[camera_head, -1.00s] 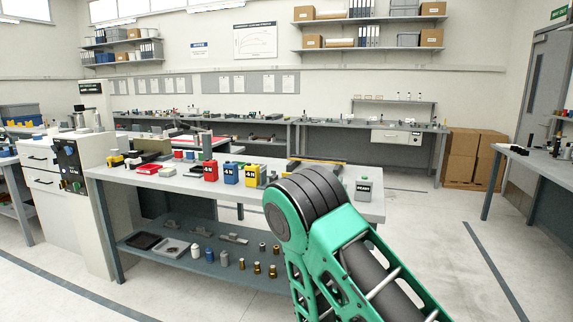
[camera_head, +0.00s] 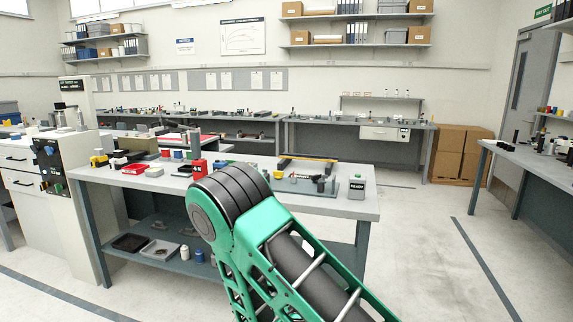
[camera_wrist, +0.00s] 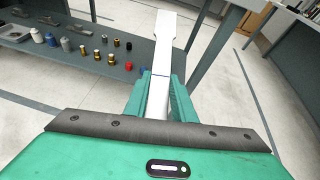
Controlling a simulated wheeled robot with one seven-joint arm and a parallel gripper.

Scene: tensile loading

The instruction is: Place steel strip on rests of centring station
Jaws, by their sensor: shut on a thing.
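In the wrist view my gripper (camera_wrist: 160,92) is shut on the steel strip (camera_wrist: 174,32). The strip is pale, with a wide far end and a narrower middle, and points away from the gripper over open floor beside a bench. The near end of the strip is hidden between the fingers. In the head view my green arm crosses the front of the workbench and neither gripper nor strip shows. A low grey fixture with small dark parts (camera_head: 305,184) is on the bench's right part; it may be the centring station, but its rests are too small to make out.
In the wrist view, a lower shelf (camera_wrist: 75,75) holds several small cylinders. Floor to the right is clear.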

